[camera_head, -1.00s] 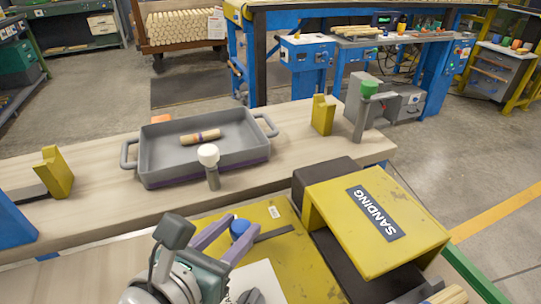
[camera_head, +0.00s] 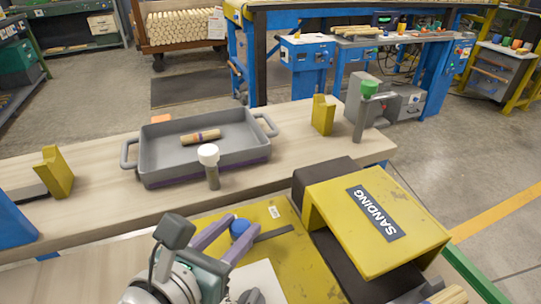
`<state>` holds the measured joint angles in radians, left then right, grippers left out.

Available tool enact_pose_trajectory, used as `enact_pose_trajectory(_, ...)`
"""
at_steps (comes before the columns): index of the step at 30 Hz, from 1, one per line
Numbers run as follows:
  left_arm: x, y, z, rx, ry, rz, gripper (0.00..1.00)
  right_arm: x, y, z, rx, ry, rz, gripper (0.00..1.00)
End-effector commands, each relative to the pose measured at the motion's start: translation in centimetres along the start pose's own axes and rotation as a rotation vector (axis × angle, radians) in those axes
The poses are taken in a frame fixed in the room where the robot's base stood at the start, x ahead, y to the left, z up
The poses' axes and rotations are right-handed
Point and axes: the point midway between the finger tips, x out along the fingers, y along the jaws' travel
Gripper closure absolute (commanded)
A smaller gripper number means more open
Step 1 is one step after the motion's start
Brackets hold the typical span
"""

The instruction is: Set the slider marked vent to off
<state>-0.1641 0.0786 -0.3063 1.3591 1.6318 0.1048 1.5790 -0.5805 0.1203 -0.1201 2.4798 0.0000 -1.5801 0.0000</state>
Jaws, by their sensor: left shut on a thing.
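A blue round slider knob (camera_head: 239,228) sits at the left part of a dark slot (camera_head: 273,233) on a yellow panel (camera_head: 262,212). My left gripper (camera_head: 224,232) comes up from the bottom, its two purple fingers shut on the blue knob. The slot runs to the right of the knob. I cannot read any vent or off marking; part of the panel is hidden behind my gripper. My right gripper is not in view.
A yellow cover marked SANDING (camera_head: 375,215) stands over a dark belt just right of the panel. Behind lies a wooden bench (camera_head: 95,205) with a grey tray (camera_head: 160,170) holding a wooden piece (camera_head: 200,136). A white-topped post (camera_head: 209,155) stands before the tray.

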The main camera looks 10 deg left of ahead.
Motion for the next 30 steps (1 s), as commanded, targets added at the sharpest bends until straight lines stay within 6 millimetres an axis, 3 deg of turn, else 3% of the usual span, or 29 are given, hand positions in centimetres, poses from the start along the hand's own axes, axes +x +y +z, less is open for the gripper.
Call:
enact_pose_trajectory(10,2.4,-2.4,1.0,-0.002,-0.001,0.001,1.0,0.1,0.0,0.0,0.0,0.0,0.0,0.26)
enact_pose_trajectory(19,2.5,-2.6,1.0,-0.001,0.0,0.0,1.0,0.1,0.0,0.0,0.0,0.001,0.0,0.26)
enact_pose_trajectory(20,2.5,-2.6,1.0,-0.001,0.0,0.001,0.57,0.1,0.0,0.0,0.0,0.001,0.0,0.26)
enact_pose_trajectory(27,2.4,-2.6,1.0,-0.001,0.0,0.0,0.3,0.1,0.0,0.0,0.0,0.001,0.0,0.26)
enact_pose_trajectory(30,2.4,-2.6,1.0,-0.001,0.0,0.0,0.29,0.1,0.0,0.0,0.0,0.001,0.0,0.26)
